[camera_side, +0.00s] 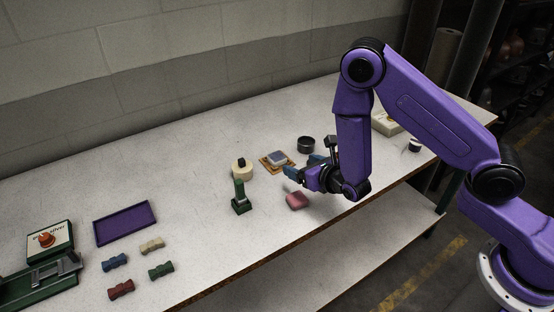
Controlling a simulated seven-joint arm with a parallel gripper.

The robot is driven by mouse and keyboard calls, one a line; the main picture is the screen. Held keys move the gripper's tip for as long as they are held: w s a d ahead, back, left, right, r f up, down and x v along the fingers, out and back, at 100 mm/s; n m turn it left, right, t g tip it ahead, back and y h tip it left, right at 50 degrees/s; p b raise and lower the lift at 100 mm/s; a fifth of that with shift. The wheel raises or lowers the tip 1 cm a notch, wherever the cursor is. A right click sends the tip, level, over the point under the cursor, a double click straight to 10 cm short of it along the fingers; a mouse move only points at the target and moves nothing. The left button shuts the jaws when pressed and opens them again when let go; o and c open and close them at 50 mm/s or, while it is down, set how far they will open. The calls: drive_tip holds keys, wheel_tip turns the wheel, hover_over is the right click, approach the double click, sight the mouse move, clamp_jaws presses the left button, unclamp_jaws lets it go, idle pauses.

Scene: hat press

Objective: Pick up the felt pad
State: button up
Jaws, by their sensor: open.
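A pink, soft-looking block (297,200) lies on the white table near its front edge. I cannot tell for certain which of these is the felt pad. My gripper (303,167) is low over the table, with its blue fingers spread apart and pointing to the left. It is between the board and the pink block, behind the block and in front of the board. Nothing shows between the fingers.
A green stand (240,200) and a cream round piece with a black knob (242,171) are left of my gripper. A black cup (306,144) is behind it. A purple tray (125,223), several small bow-shaped blocks and a green press (45,270) occupy the left.

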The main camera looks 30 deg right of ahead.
approach(278, 157)
drive_tip(key=x, duration=0.3)
drive_tip(key=shift+w+d+f, duration=0.1)
drive_tip(key=shift+w+d, duration=0.25)
drive_tip(key=shift+a+x, duration=0.15)
drive_tip(key=shift+x, duration=1.2)
drive_tip(key=shift+a+x, duration=0.2)
drive_tip(key=shift+x, duration=1.1)
drive_tip(key=c, duration=1)
